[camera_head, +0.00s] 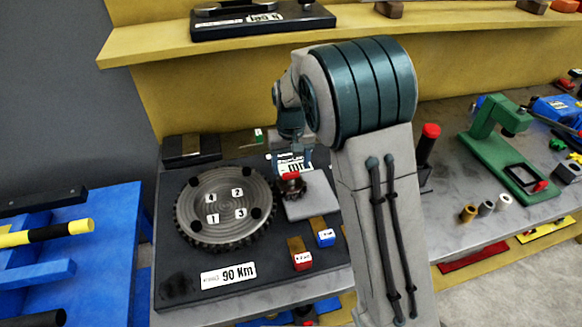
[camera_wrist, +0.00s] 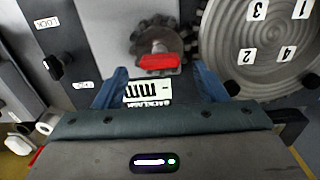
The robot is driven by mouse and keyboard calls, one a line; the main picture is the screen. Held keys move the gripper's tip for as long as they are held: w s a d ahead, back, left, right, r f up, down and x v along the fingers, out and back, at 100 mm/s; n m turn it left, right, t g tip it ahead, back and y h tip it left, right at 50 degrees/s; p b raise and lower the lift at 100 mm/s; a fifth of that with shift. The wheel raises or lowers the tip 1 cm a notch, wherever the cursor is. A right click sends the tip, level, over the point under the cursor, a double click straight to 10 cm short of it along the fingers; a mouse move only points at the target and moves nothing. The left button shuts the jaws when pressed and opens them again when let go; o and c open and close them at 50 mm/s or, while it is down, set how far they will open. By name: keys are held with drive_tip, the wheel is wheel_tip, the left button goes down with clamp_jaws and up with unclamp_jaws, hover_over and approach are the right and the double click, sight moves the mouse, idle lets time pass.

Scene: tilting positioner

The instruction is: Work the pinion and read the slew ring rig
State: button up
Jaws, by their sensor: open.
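The slew ring (camera_head: 225,206) is a round toothed metal disc with labels 1 to 4, on a dark base plate (camera_head: 180,262); it also shows in the wrist view (camera_wrist: 262,40). The small toothed pinion (camera_head: 292,188) with a red handle sits at its right edge. In the wrist view the red handle (camera_wrist: 159,62) lies across the pinion's hub. A label with black bars (camera_wrist: 148,92) reads BACKLASH. My gripper (camera_wrist: 158,78) is open, with its blue fingers either side of that label and short of the red handle. Nothing is between the fingers.
A plate reading 90 Nm (camera_head: 228,275) lies at the base's front. A black knob (camera_wrist: 55,67) sits between LOCK and PICK-like labels. A green press (camera_head: 510,150) stands at right.

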sight(291, 181)
drive_tip(key=shift+f, duration=1.4)
drive_tip(key=c, duration=1)
drive_tip(key=shift+m+b, duration=0.35)
drive_tip(key=shift+m, duration=1.85)
drive_tip(key=o, duration=1)
drive_tip(key=shift+r, duration=0.1)
